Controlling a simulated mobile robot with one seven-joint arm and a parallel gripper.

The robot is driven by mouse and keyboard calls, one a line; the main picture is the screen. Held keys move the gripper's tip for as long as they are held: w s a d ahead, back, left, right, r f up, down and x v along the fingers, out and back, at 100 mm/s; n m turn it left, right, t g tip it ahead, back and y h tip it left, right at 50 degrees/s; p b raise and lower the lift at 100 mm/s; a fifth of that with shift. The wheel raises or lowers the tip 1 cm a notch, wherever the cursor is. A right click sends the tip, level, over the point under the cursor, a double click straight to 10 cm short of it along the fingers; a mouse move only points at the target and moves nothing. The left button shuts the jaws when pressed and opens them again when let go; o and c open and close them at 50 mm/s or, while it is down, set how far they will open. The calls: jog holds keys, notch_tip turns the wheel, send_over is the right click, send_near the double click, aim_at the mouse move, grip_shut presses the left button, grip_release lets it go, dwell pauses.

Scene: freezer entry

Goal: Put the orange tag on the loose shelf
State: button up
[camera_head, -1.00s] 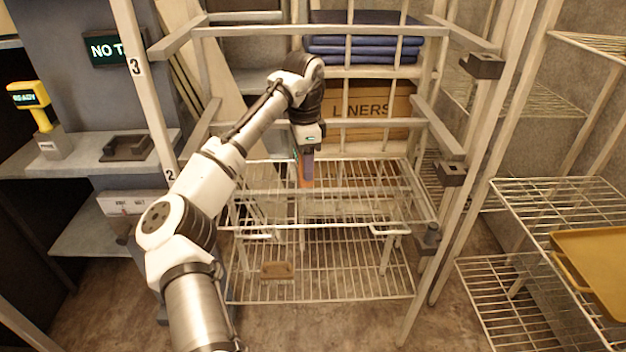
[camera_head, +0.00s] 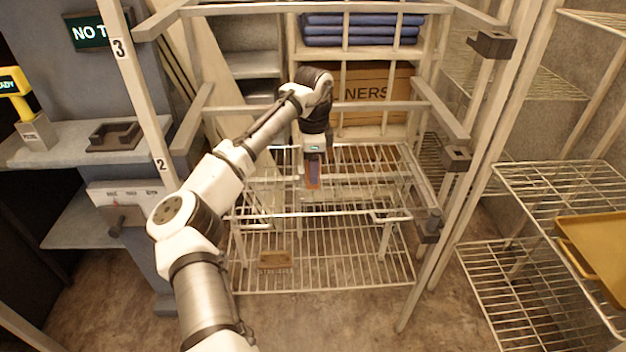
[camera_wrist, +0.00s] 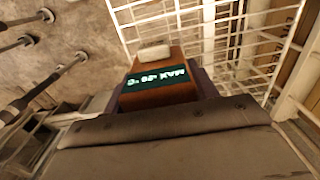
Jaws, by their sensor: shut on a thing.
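The orange tag (camera_wrist: 160,92) has a dark green label with white lettering, upside down in the wrist view. My gripper (camera_head: 313,172) is shut on it, and the tag hangs below the gripper in the head view. The gripper is over the upper wire shelf (camera_head: 375,160) of the middle rack. I cannot tell whether the tag touches the wires. A lower wire shelf (camera_head: 340,270) lies beneath, with a small brown block (camera_head: 275,260) at its front left. Which of these shelves is loose is not clear. The wrist view hides the fingertips behind the dark gripper body.
Rack posts and rails frame both sides, with dark clamps (camera_head: 456,158) on the right post. A cardboard box (camera_head: 375,100) and folded blue cloths (camera_head: 360,30) sit behind. A yellow tray (camera_head: 595,245) rests on the right wire rack. A grey counter (camera_head: 65,150) stands left.

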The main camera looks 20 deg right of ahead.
jog(key=shift+f, duration=2.45)
jog(key=shift+f, duration=0.1)
jog(key=o, duration=1)
notch_tip(320, 180, up, 12)
jog(key=shift+r, duration=0.1)
